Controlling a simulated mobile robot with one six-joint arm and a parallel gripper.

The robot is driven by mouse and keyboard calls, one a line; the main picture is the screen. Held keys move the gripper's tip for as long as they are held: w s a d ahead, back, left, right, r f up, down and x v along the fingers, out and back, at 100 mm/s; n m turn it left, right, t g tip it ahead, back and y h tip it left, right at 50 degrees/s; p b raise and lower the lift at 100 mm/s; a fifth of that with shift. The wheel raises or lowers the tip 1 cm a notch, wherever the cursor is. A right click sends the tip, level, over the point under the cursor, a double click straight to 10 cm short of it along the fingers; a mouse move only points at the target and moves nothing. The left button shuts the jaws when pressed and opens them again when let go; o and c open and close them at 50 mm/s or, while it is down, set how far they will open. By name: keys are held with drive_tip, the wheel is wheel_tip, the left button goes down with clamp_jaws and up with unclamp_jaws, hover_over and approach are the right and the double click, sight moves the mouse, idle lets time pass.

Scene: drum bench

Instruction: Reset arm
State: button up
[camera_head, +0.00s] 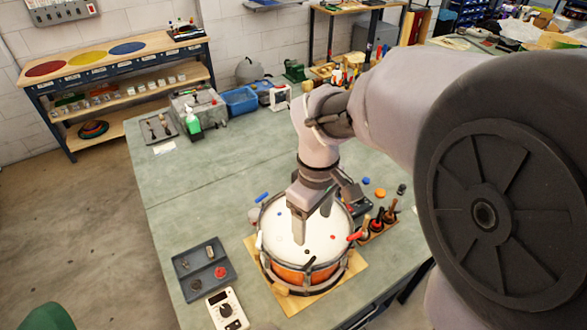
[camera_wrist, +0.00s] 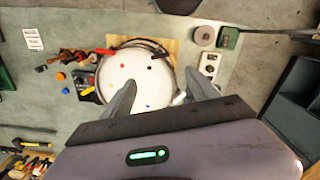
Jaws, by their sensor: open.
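My gripper (camera_head: 313,228) hangs over the drum, fingers pointing down and apart, with nothing between them. In the wrist view my gripper (camera_wrist: 160,98) shows its two grey fingers spread over the white drumhead. The drum (camera_head: 300,262) has a white head and an orange-brown shell with metal hardware, and stands on a wooden board (camera_head: 345,277) on the bench. Several small coloured dots or pieces lie on the drumhead; it also shows in the wrist view (camera_wrist: 140,68). Whether the fingertips touch the head cannot be told.
A dark tray (camera_head: 188,290) with small parts and a white meter (camera_head: 226,310) lie left of the drum. Handled tools (camera_head: 378,222) stand at its right. The bench's left middle is clear.

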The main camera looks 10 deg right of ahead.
drive_tip(key=s+a+f+m+t+y+b, duration=0.1)
drive_tip(key=s+a+f+m+t+b, duration=0.1)
drive_tip(key=b, duration=0.6)
drive_tip(key=s+a+f+m+t+y+b, duration=0.1)
drive_tip(key=s+f+m+t+b, duration=0.2)
drive_tip(key=s+f+m+b, duration=0.3)
drive_tip(key=s+m+b, duration=0.3)
drive_tip(key=s, duration=0.1)
drive_tip(key=shift+a+f+m+t, duration=0.2)
drive_tip(key=shift+a+m+t, duration=0.1)
drive_tip(key=shift+a+t, duration=0.1)
